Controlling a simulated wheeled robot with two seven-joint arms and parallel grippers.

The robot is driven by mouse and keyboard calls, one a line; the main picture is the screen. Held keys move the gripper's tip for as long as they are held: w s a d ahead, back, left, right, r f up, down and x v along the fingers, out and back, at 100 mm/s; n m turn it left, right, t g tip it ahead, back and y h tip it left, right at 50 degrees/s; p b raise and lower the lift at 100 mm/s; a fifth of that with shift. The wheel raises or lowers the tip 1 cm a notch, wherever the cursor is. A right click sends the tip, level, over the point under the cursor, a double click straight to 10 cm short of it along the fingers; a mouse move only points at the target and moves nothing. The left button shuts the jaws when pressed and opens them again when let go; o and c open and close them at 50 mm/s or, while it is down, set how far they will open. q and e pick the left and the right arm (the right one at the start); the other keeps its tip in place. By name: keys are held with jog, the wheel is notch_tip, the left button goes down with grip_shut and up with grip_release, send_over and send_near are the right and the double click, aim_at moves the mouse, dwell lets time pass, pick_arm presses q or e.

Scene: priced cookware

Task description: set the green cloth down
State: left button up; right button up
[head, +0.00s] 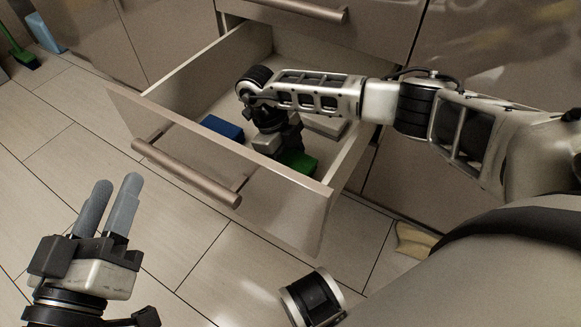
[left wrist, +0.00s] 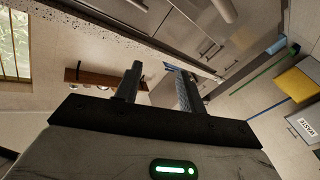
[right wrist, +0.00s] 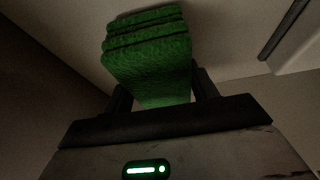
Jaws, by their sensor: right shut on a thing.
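The green cloth (head: 298,163) is inside the open drawer (head: 235,162), partly hidden by my right gripper. In the right wrist view, the cloth (right wrist: 148,62) is a thick folded stack between the fingers of my right gripper (right wrist: 155,92). In the head view, my right gripper (head: 276,150) reaches down into the drawer and is shut on the cloth. I cannot tell whether the cloth touches the drawer floor. My left gripper (head: 115,192) is open and empty, in front of the drawer at the lower left; its fingers also show apart in the left wrist view (left wrist: 157,80).
A blue item (head: 222,127) lies in the drawer left of my right gripper, and a pale block (head: 325,124) lies to its right. The drawer front has a long bar handle (head: 186,172). A yellowish thing (head: 413,240) is on the tiled floor at right.

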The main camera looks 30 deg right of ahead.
aim_at(288, 157)
pick_arm(q)
jog(key=shift+w+r+m, duration=0.2)
jog(key=shift+r+m, duration=0.1)
jog(key=shift+r, duration=0.15)
pick_arm(e)
jog(key=shift+f, duration=0.45)
pick_arm(q)
jog(key=shift+a, duration=0.1)
pick_arm(e)
jog(key=shift+f, duration=0.1)
jog(key=o, duration=1)
pick_arm(q)
jog(key=shift+w+r+t, duration=0.1)
jog(key=shift+r+t, duration=0.05)
jog(key=shift+t, duration=0.15)
